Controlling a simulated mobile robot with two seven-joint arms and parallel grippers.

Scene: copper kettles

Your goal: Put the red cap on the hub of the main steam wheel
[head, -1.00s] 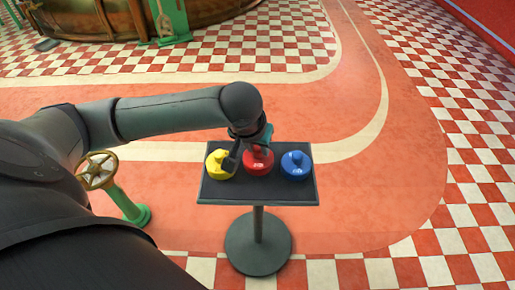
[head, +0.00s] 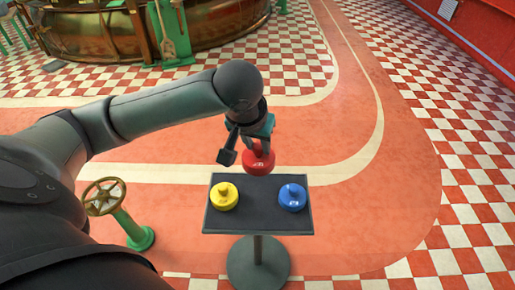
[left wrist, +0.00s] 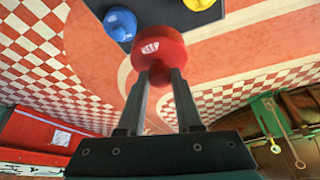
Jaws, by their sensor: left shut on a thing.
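My left gripper (head: 250,147) is shut on the red cap (head: 259,162) and holds it above the back part of the small dark table. In the left wrist view the red cap (left wrist: 158,48) sits between the two fingertips (left wrist: 160,80), its broad face with a white mark showing. A brass-coloured handwheel (head: 104,196) on a green post stands on the floor at the left, away from the gripper. I cannot tell whether it is the main steam wheel. My right gripper is in neither view.
A yellow cap (head: 224,196) and a blue cap (head: 292,197) stand on the small dark table (head: 258,224). A large copper kettle (head: 200,25) with green supports stands at the back. The floor right of the table is clear.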

